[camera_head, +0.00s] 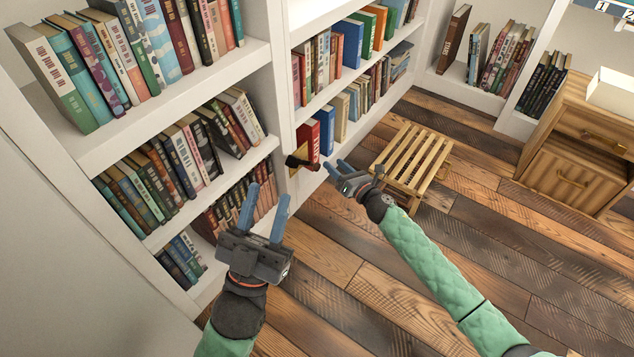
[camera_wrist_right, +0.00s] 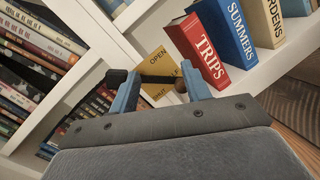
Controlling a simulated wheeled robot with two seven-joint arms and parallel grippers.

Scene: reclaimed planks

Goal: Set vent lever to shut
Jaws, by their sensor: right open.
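The vent lever (camera_head: 301,162) is a dark handle on a yellow plate (camera_head: 295,154), mounted on the white shelf upright. Contact cannot be told. My left gripper (camera_head: 266,204) is open and empty, left of and nearer than the lever.
White bookshelves (camera_head: 222,77) full of books stand behind and left. A red book (camera_head: 309,141) stands close beside the lever. A slatted wooden stool (camera_head: 414,157) is right of my right gripper. A wooden cabinet (camera_head: 565,165) stands far right. The plank floor (camera_head: 400,270) is otherwise clear.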

